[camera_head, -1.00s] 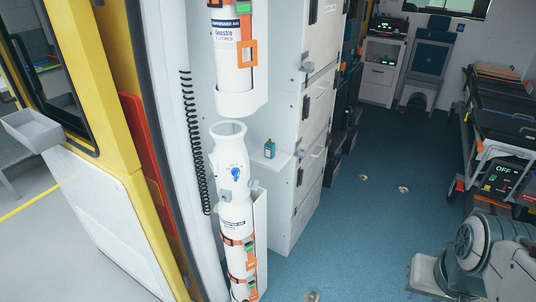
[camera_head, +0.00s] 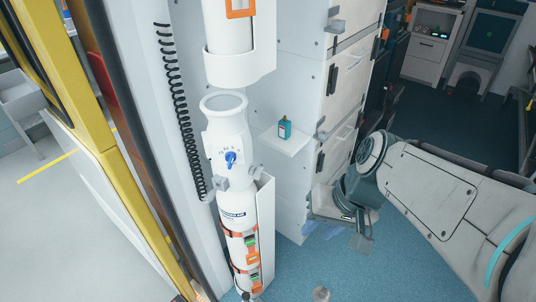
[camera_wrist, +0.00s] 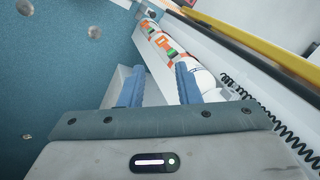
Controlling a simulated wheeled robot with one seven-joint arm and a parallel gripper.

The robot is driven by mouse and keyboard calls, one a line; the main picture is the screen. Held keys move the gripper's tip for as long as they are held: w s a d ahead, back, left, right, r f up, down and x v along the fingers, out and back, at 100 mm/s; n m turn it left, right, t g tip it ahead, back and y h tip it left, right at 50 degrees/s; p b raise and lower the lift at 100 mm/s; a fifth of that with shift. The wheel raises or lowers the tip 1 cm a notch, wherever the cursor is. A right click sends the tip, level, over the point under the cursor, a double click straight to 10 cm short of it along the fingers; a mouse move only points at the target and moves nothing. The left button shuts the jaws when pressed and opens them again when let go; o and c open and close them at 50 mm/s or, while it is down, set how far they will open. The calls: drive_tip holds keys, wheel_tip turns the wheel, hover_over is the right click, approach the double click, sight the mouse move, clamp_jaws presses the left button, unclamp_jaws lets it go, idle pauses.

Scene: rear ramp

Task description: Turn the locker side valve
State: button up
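A blue valve knob (camera_head: 231,158) sits on the front of a white valve body (camera_head: 228,135), at the top of the lower white gas cylinder (camera_head: 233,217), which stands upright by the left wall in the head view. My gripper, with its two blue fingers apart and nothing between them (camera_wrist: 158,84), is open. In the head view, my arm reaches in from the right and its end is low beside the cabinet, apart from the cylinder. The wrist view shows the cylinder (camera_wrist: 201,79) beyond the fingers; I cannot make out the blue knob there.
A small shelf (camera_head: 285,142) holding a teal bottle (camera_head: 284,127) juts out right of the valve. Another cylinder holder (camera_head: 240,67) hangs above. White cabinets (camera_head: 345,75) stand to the right. A coiled black cable (camera_head: 183,110) runs down the left. Blue floor is open in front.

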drive_tip(key=w+a+f+y+b, duration=0.1)
drive_tip(key=a+f+y+b, duration=0.2)
drive_tip(key=a+f+b, duration=0.15)
drive_tip(key=t+y+b, duration=0.7)
drive_tip(key=y+b, duration=0.2)
drive_tip(key=b, duration=1)
approach(261, 173)
drive_tip(key=shift+n, duration=0.3)
drive_tip(key=b+x, duration=0.1)
drive_tip(key=x, duration=0.8)
drive_tip(key=shift+w+a, duration=0.1)
drive_tip(key=shift+w, duration=0.15)
drive_tip(key=c, duration=0.6)
